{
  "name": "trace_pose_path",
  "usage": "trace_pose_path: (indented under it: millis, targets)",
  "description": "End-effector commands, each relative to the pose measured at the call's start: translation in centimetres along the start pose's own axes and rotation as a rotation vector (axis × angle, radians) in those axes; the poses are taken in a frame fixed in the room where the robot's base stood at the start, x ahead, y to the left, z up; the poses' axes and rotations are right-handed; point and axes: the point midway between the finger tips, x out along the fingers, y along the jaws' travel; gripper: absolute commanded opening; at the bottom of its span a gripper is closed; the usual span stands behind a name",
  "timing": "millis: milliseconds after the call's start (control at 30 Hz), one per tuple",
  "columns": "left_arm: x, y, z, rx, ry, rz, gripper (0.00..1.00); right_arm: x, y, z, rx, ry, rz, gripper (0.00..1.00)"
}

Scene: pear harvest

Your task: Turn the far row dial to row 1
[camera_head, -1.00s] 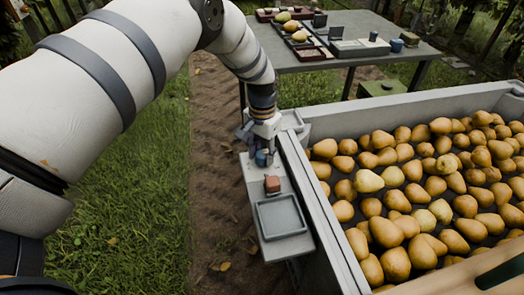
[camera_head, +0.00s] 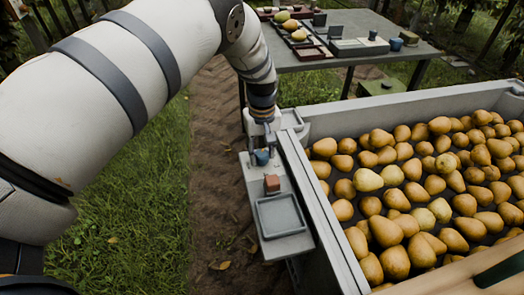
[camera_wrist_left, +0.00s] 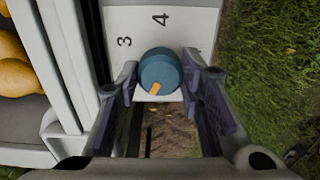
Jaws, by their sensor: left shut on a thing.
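The blue row dial (camera_wrist_left: 160,70) has an orange mark and stands on a pale plate (camera_wrist_left: 187,22) printed with 3 and 4. The mark is on the dial's near, lower-left side in the left wrist view, away from both numerals. In the head view the dial (camera_head: 262,158) is on the narrow shelf along the crate's left side. My left gripper (camera_wrist_left: 160,78) is shut on the dial, one finger on each side; in the head view, the gripper (camera_head: 262,147) is at the dial from above. Numerals 1 and 2 are not visible. My right gripper is out of view.
The shelf also holds a reddish block (camera_head: 272,184) and a grey tray (camera_head: 281,215). A grey crate (camera_head: 327,223) full of pears stands right beside it. A table (camera_head: 300,62) with trays is behind. Soil and grass lie left of the shelf.

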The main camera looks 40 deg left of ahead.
Motion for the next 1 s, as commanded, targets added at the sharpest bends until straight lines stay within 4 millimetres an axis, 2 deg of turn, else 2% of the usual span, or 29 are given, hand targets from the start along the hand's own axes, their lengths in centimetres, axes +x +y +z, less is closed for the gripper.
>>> trace_pose_path:
  millis: [200,500,1000]
  targets:
    - [0.07,0.00,0.03,-0.184,0.000,-0.001,0.06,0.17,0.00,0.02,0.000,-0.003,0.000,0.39]
    - [0.06,-0.02,0.03,-0.370,-0.001,-0.001,0.06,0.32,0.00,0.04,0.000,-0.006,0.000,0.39]
    - [0.04,-0.03,0.05,-0.472,-0.001,-0.001,0.06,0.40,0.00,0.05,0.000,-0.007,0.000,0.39]
